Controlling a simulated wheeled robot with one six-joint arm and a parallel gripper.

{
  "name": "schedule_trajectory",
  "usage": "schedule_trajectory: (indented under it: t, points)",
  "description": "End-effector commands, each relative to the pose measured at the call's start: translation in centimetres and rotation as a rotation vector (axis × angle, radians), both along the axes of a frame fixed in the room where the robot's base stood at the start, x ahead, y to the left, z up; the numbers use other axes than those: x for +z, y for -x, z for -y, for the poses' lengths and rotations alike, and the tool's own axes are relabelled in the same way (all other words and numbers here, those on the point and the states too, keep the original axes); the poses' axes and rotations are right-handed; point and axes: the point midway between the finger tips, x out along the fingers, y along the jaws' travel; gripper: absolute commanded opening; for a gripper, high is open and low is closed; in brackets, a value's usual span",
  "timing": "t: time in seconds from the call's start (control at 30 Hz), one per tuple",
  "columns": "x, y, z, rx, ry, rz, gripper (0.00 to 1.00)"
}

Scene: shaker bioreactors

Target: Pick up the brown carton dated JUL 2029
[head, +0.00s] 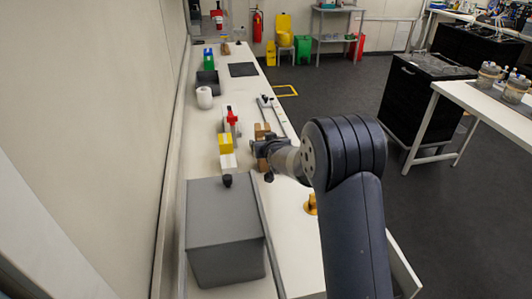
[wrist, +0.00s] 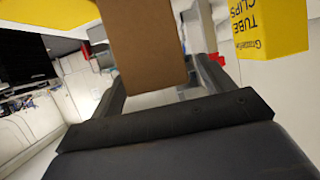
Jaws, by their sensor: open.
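A brown carton (wrist: 145,45) fills the upper middle of the wrist view, its plain face toward the camera. It stands in line with the gap between the fingers of my gripper (wrist: 162,88), which is open. I cannot tell whether they touch it. In the head view my gripper (head: 259,147) is low over the white bench. Brown carton pieces show just beyond it (head: 262,130) and just on its near side (head: 262,165). No date is readable on any of them.
A yellow box (head: 225,144) labelled TUBE CLIPS stands left of my gripper; it also shows in the wrist view (wrist: 268,28). A white box (head: 228,162) and a red-topped item (head: 232,118) are close by. A large grey box (head: 225,232) stands nearer.

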Motion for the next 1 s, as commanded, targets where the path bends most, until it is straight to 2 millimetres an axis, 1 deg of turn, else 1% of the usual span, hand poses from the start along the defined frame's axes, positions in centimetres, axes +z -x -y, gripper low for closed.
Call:
schedule_trajectory:
  t: [0.1, 0.33, 1.0]
  points:
    - [-0.17, -0.37, -0.1, 0.0, 0.0, 0.0, 0.76]
    - [-0.21, -0.39, -0.1, 0.0, 0.0, 0.0, 0.76]
    - [-0.21, -0.37, -0.09, 0.0, 0.0, -0.001, 0.21]
